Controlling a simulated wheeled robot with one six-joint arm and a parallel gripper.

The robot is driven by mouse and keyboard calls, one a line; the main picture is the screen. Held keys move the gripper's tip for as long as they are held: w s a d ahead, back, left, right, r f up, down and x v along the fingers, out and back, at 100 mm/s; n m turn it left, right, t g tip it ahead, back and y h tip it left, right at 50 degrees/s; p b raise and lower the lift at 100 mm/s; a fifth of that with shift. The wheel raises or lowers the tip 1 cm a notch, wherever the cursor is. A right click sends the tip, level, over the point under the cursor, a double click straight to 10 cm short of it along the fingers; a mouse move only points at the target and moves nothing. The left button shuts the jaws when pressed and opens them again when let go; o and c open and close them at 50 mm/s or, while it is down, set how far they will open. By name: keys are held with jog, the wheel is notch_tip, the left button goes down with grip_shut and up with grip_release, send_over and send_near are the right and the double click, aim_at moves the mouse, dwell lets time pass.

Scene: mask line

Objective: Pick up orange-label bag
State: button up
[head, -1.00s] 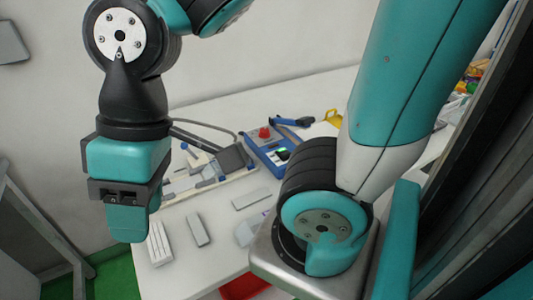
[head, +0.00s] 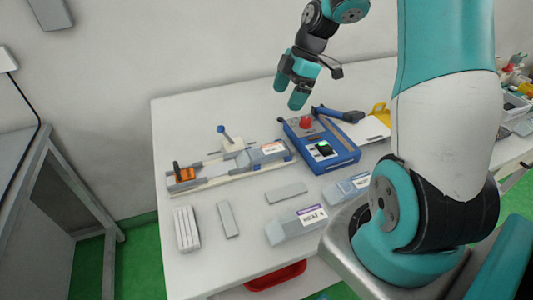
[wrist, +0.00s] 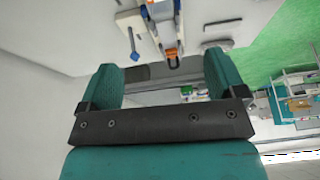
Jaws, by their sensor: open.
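My gripper (head: 292,82) is raised in the air above the back of the white table, behind the blue device. In the wrist view its two teal fingers are spread with nothing between them (wrist: 163,80). A grey bag (head: 268,153) with a small white label bearing a reddish or orange mark lies at the right end of the long fixture. I cannot read that label clearly. A grey bag with a purple-topped label (head: 297,224) lies at the table's front, and a bag with a bluish label (head: 347,188) lies to its right. My gripper is apart from all the bags.
The long fixture (head: 205,180) carries an orange clamp (head: 184,174) and a blue-knobbed lever (head: 224,133). The blue device (head: 330,160) has a red button. White bars (head: 187,229) and flat grey pieces lie in front. A red tray (head: 276,276) sits below the table edge.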

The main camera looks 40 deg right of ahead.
notch_tip(320, 180, down, 2)
jog(key=d, duration=0.1)
jog(key=p, duration=0.2)
send_over(269, 149)
jog(key=d, duration=0.2)
notch_tip(269, 149, down, 10)
jog(key=shift+s, duration=0.1)
jog(key=shift+s+p+x, duration=0.15)
jog(key=shift+p+x, duration=0.45)
jog(key=shift+x, duration=0.7)
jog(key=shift+s+p+x, duration=0.1)
jog(key=shift+p+x, duration=0.45)
jog(key=shift+x, duration=0.8)
jog(key=shift+w, duration=0.1)
jog(key=shift+c, duration=0.4)
jog(key=c, duration=0.9)
